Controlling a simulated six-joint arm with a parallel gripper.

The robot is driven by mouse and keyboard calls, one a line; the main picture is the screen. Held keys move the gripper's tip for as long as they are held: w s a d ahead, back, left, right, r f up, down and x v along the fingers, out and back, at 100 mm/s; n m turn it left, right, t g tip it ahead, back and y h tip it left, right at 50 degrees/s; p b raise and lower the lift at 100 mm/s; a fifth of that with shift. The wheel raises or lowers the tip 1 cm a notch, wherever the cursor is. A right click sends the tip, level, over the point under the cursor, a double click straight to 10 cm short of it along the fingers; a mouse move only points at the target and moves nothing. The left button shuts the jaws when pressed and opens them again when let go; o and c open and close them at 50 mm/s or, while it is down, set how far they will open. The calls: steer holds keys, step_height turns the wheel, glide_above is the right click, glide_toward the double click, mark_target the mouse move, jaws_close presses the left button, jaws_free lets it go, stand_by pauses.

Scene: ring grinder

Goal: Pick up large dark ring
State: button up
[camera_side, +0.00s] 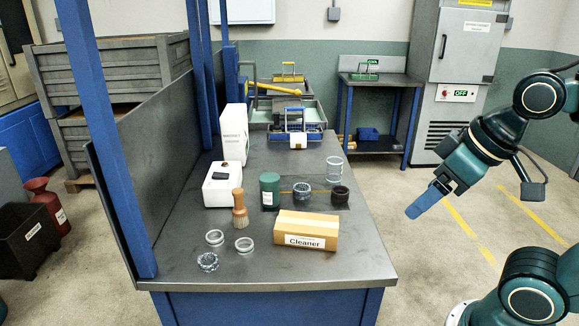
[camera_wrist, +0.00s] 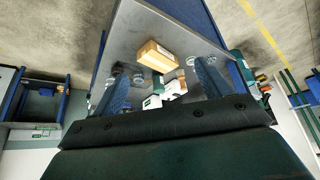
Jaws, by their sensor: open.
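The large dark ring (camera_side: 340,197) is black and lies on the right side of the grey workbench, at the right end of a dark mat, in the side view. My gripper (camera_side: 413,212) is right of the bench edge, apart from the ring, over the floor side. In the wrist view my gripper (camera_wrist: 160,72) has its two blue fingers spread apart, with nothing between them at the tips.
Beside the dark ring are a bluish patterned ring (camera_side: 303,192), a clear ring stack (camera_side: 334,168) and a green cylinder (camera_side: 269,190). A Cleaner box (camera_side: 306,231) lies nearer the front. A brush (camera_side: 240,212) and several rings stand left. A blue post (camera_side: 111,140) rises at the left edge.

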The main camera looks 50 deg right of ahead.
steer(key=w+d+r+n+g, duration=0.2)
steer(key=w+d+n, duration=0.3)
steer(key=w, duration=0.5)
steer(key=w+d+r+n+g, duration=0.1)
steer(key=w+d+n, duration=0.35)
steer(key=w, duration=0.55)
steer(key=w+d+f+n+g, duration=0.2)
steer(key=w+d+f+n, duration=0.7)
steer(key=w+d+f, duration=0.3)
steer(key=d+f, duration=0.1)
steer(key=d, duration=0.2)
steer(key=shift+w+d+f+g, duration=0.25)
steer(key=shift+w+g, duration=0.05)
steer(key=shift+f, duration=0.1)
steer(key=shift+f, duration=4.2)
